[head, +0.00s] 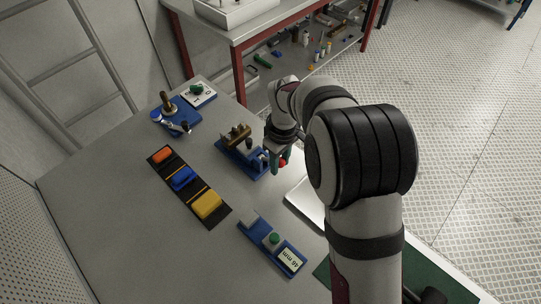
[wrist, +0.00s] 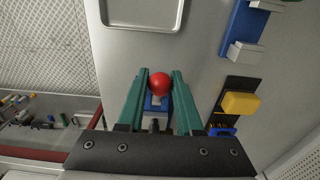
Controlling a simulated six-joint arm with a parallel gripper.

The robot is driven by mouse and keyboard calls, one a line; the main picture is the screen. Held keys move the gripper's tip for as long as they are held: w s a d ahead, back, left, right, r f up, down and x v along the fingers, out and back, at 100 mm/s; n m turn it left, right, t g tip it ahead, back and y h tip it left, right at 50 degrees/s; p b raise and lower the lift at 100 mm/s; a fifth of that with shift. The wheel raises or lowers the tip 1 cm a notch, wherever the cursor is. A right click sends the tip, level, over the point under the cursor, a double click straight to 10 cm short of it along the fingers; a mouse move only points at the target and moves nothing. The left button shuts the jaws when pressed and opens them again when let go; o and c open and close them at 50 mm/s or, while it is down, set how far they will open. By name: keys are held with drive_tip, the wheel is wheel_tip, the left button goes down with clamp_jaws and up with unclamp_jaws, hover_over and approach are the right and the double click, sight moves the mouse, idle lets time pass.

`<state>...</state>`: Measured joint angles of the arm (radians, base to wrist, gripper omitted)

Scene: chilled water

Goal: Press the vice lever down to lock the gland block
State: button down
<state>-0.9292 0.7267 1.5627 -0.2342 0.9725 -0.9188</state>
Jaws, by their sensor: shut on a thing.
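The vice (head: 243,158) has a blue base and stands near the right edge of the grey bench in the head view. A brown, brass-like gland block (head: 236,136) sits in it. The lever's red ball knob (head: 283,163) shows at the vice's right end, and also in the wrist view (wrist: 160,83). My gripper (head: 278,160) is over that end, its green fingers on either side of the knob. In the wrist view the fingers (wrist: 160,80) are shut on the knob. The lever's shaft and exact angle are mostly hidden.
A black strip holds orange (head: 162,155), blue (head: 184,178) and yellow (head: 207,204) blocks left of the vice. Another blue fixture (head: 175,118) and a green-button box (head: 198,92) stand at the back. A pale tray (head: 306,203) lies right.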

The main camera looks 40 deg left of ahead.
drive_tip(key=shift+f, duration=0.1)
drive_tip(key=c, duration=0.7)
unclamp_jaws()
drive_tip(key=shift+r, duration=3.05)
